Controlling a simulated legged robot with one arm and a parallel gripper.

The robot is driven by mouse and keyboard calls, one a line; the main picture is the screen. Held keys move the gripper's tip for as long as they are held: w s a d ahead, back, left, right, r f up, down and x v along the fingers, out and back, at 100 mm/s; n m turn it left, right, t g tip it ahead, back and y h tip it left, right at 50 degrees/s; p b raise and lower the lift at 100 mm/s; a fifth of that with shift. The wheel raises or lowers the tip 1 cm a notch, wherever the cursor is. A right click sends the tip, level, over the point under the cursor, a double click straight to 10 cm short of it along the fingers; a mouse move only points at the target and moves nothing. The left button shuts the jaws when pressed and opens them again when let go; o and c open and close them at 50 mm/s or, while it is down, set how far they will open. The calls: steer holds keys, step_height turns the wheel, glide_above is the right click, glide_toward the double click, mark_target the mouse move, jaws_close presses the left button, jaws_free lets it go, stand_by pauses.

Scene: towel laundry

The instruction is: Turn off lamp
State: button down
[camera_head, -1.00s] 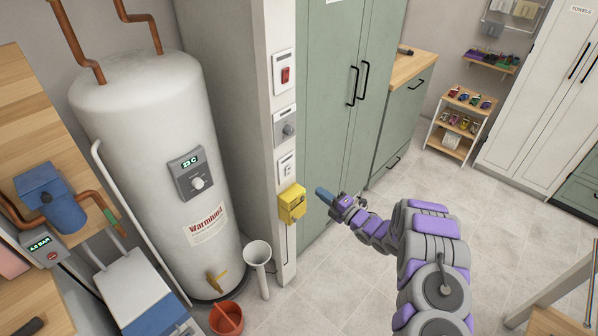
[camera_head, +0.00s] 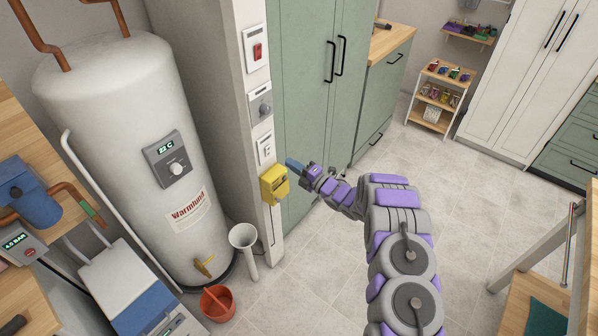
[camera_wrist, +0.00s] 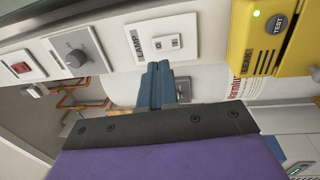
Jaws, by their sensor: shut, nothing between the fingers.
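The lamp switch is a small white plate with a little rocker, marked LAMP in the wrist view (camera_wrist: 163,42). In the head view the lamp switch (camera_head: 265,149) is on the narrow white wall strip, just above the yellow box. My gripper (camera_head: 291,164) has blue fingers, shut and empty, a little right of and below the switch in the head view. In the wrist view my gripper (camera_wrist: 156,72) points at the plate, with its fingertips just below the plate's lower edge. I cannot tell whether they touch it.
The yellow box (camera_head: 274,184) with a TEST button is just below the switch. A grey dial (camera_head: 260,103) and a red switch (camera_head: 255,49) are above it. The white boiler (camera_head: 125,110) stands left, the green cabinet (camera_head: 310,110) right. The tiled floor (camera_head: 310,270) has free room.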

mark_target(269, 148)
steer(key=b+x, duration=0.1)
steer(key=x, duration=0.7)
steer(key=shift+s+a+f, duration=0.1)
steer(key=shift+a, duration=0.1)
steer(key=shift+d, duration=0.1)
steer(key=shift+r+g+h, duration=0.3)
steer(key=shift+r+h, duration=0.1)
steer(key=shift+r, duration=0.3)
steer(key=shift+w+f, duration=0.15)
steer(key=shift+w, duration=0.1)
